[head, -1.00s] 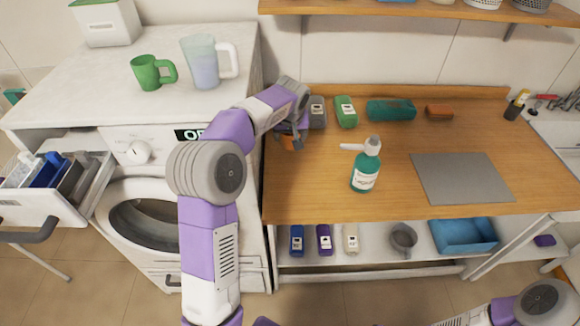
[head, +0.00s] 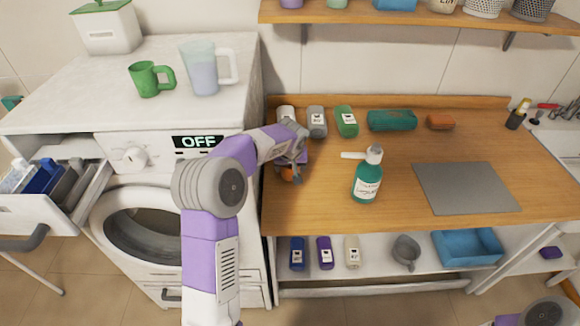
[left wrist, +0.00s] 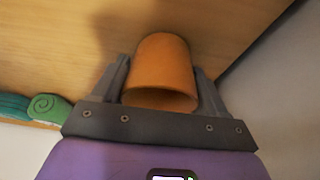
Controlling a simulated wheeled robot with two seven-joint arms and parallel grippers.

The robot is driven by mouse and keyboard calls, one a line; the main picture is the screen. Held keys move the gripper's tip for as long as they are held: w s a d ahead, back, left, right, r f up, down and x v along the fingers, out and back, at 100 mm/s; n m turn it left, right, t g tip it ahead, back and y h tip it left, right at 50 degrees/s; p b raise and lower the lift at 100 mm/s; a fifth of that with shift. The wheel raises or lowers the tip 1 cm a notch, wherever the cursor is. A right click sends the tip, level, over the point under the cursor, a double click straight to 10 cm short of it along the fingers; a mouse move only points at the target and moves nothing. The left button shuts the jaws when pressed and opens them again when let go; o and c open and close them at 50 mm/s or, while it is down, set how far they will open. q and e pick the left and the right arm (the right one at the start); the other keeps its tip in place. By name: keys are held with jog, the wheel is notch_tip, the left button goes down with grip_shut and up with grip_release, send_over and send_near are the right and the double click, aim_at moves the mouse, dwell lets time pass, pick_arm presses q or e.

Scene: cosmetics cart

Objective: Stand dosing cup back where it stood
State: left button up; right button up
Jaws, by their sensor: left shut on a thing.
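The orange dosing cup (head: 288,175) is at the left part of the wooden worktop, partly hidden by my gripper in the head view. My left gripper (head: 291,169) is shut on it. In the left wrist view the cup (left wrist: 163,62) sits between the two grey fingers, with its open end toward the palm and the wood close beyond it. I cannot tell whether the cup touches the worktop. My right gripper is out of view; only part of my right arm shows at the lower right.
A teal pump bottle (head: 367,176) stands right of the gripper. A grey mat (head: 466,187) lies on the right. The washing machine (head: 150,120) with its open drawer (head: 50,195) is left. Bare wood lies in front.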

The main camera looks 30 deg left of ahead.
pick_arm(q)
jog(key=o, duration=1.1)
jog(key=shift+f, duration=0.1)
jog(key=shift+r, duration=0.55)
jog(key=p+v, duration=0.2)
jog(key=v, duration=0.9)
jog(key=shift+s+d+r, duration=0.1)
